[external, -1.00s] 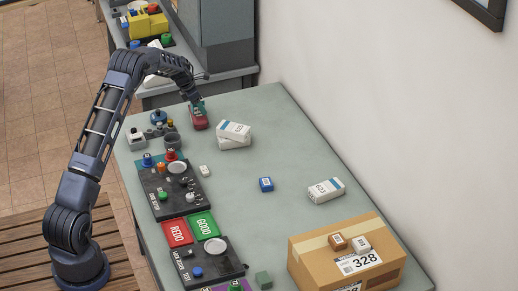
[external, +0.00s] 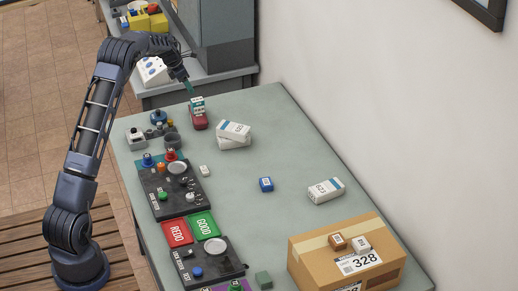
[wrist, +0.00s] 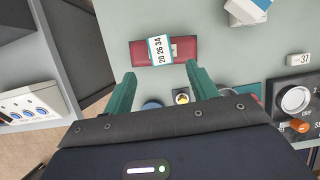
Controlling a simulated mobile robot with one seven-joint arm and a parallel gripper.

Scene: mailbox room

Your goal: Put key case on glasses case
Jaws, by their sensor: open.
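A dark red oblong case, apparently the glasses case (external: 200,123), lies at the far end of the grey-green table; it also shows in the wrist view (wrist: 187,48). A small white and teal piece with printed numbers, apparently the key case (external: 197,102), lies across its top, near the middle, in the wrist view (wrist: 160,50). My gripper (external: 188,88) is above the pair. In the wrist view my gripper (wrist: 161,73) has its two teal fingers spread apart, with nothing between the tips. It is clear of both cases.
White boxes (external: 233,132) lie just right of the red case. A blue-topped item (external: 158,118) and small grey containers (external: 170,139) stand to its left. Control panels (external: 170,190) line the left edge. A cardboard box (external: 350,255) stands at the front right. The table's middle is mostly clear.

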